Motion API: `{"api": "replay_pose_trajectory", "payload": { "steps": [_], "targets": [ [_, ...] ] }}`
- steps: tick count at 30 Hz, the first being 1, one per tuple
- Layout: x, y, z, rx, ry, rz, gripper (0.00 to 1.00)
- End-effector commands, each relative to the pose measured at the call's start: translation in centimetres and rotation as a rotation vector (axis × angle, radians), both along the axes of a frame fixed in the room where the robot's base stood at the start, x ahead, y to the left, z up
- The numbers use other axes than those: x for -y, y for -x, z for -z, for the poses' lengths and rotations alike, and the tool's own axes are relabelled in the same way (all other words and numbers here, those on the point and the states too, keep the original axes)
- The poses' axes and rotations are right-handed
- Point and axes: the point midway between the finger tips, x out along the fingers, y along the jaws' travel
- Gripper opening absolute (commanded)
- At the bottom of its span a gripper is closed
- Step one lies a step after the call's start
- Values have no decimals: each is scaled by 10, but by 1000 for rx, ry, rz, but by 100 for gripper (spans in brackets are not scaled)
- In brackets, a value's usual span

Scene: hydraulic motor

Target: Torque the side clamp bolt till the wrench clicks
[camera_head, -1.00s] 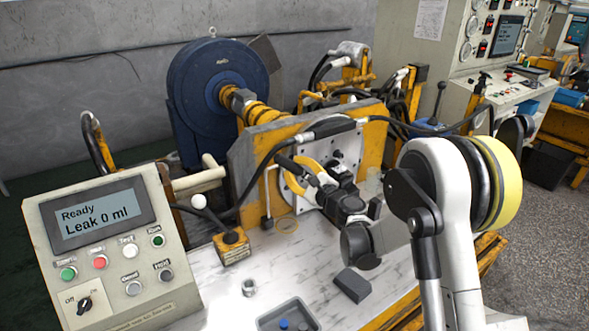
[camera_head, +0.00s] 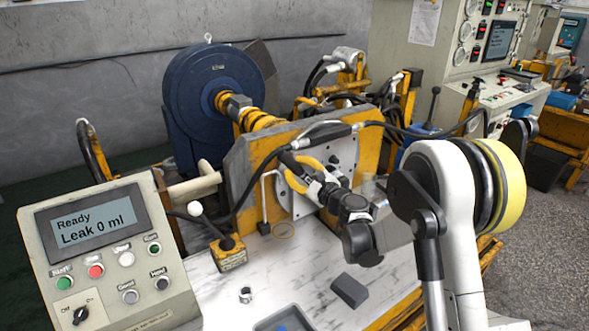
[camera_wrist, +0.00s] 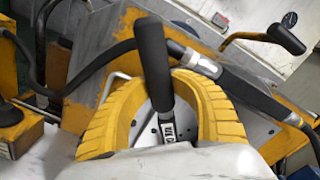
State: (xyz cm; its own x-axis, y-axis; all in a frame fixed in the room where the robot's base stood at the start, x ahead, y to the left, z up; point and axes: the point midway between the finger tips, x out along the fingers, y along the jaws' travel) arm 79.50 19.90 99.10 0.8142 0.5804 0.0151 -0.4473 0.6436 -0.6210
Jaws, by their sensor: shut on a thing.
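My gripper (camera_head: 299,174) has yellow fingers and reaches from the right to the pale mounting plate on the yellow-edged bracket. In the wrist view, its ribbed fingers (camera_wrist: 163,83) arch around and close on a wrench with a black handle (camera_wrist: 151,58) and a silver, marked lower part. The black handle also shows in the head view (camera_head: 289,160), pointing up and left. The wrench's working end and the side clamp bolt are hidden, so I cannot tell whether they are engaged.
A control box (camera_head: 98,250) reads "Ready, Leak 0 ml". A black hose (camera_head: 250,185) passes close beside my gripper. A bent rod (camera_head: 265,196), a dark block (camera_head: 350,290) and a grey tray (camera_head: 284,322) are on the marbled bench. A blue motor (camera_head: 212,105) stands behind.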

Motion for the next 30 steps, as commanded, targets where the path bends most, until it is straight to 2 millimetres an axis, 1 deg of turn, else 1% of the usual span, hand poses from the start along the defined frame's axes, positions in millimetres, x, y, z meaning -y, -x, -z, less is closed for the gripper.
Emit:
{"api": "replay_pose_trajectory", "payload": {
  "steps": [8, 30],
  "targets": [
    [-1, -1, -2, -4, -7, -2, 0],
    [17, -13, -16, -78, -118, -1, 0]
  ]
}}
